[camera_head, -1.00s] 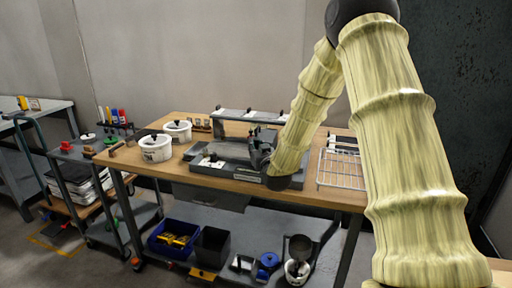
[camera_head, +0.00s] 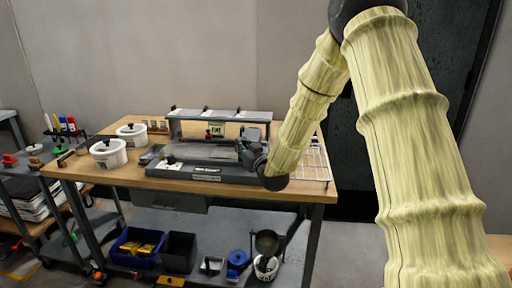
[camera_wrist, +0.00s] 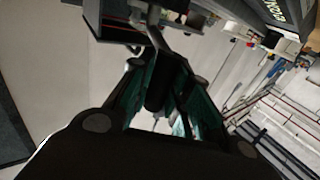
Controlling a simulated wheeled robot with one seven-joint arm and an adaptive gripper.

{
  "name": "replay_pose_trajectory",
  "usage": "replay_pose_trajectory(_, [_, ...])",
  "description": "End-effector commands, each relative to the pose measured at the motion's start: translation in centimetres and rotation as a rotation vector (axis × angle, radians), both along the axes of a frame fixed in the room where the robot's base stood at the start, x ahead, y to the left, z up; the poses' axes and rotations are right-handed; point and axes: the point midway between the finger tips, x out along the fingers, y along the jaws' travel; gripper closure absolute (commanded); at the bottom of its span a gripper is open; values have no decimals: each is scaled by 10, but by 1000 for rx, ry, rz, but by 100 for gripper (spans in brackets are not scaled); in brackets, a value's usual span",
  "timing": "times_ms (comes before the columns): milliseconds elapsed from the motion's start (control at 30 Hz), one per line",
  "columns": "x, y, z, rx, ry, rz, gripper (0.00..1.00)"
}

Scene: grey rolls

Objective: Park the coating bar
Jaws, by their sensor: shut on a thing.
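The grey coating machine (camera_head: 222,175) sits at the front of the wooden bench, with a flat light plate on top and a label on its front edge. My gripper (camera_head: 247,152) is at the machine's right end, just above its bed. In the wrist view, a dark rounded handle (camera_wrist: 157,88) lies between my two fingers, and they are shut on it. A dark bracket (camera_wrist: 118,22) shows beyond the fingertips. The handle appears to belong to the coating bar. The bar itself is mostly hidden by my gripper and arm in the head view.
A raised shelf (camera_head: 220,115) stands behind the machine. Two white lidded pots (camera_head: 108,153) stand to the left. A wire rack (camera_head: 316,165) lies right of my arm. A tool cart (camera_head: 25,170) stands at the left.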

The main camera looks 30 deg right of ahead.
Motion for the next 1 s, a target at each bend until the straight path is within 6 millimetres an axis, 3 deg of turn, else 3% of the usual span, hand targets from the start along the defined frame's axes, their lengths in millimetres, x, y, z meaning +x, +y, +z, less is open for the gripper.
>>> replay_pose_trajectory(333, [-2, -1, -3, 1, 5, -1, 100])
replay_pose_trajectory(367, [-3, -2, -3, 1, 5, -1, 78])
replay_pose_trajectory(467, [-2, -1, -3, 1, 5, -1, 60])
replay_pose_trajectory(800, [-2, 1, -1, 1, 3, 3, 59])
replay_pose_trajectory(1000, [-18, 2, -1, 1, 2, 2, 59])
